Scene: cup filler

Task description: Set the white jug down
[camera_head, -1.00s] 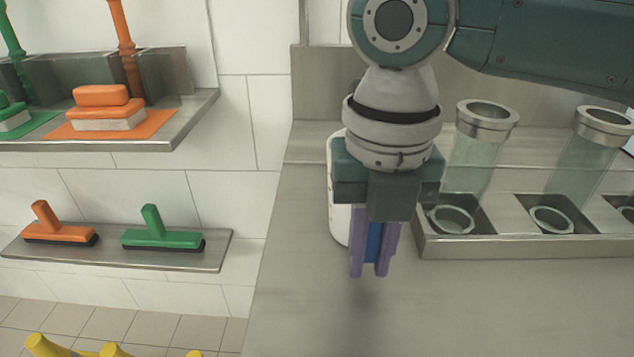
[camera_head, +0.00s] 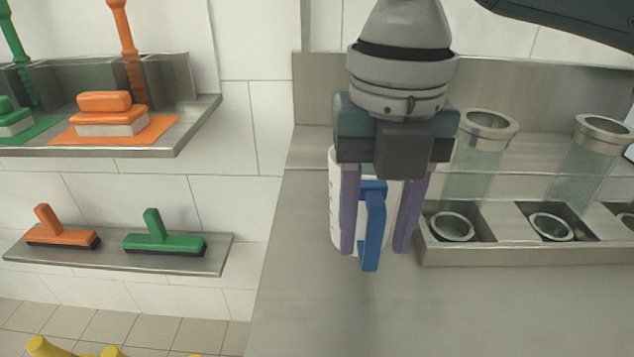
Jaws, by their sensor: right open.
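The white jug (camera_head: 336,205) stands upright on the steel counter (camera_head: 300,290), left of the cup rack. Its blue handle (camera_head: 372,228) faces me. My right gripper (camera_head: 378,250) is open, with one purple finger on each side of the handle and a gap on both sides. The gripper body hides the top of the jug. My left gripper is not in view.
A steel rack (camera_head: 520,257) with clear tubes (camera_head: 478,160) and small metal cups (camera_head: 451,228) stands right of the jug. Wall shelves at left hold an orange squeegee (camera_head: 62,230) and a green squeegee (camera_head: 164,236). The front counter is clear.

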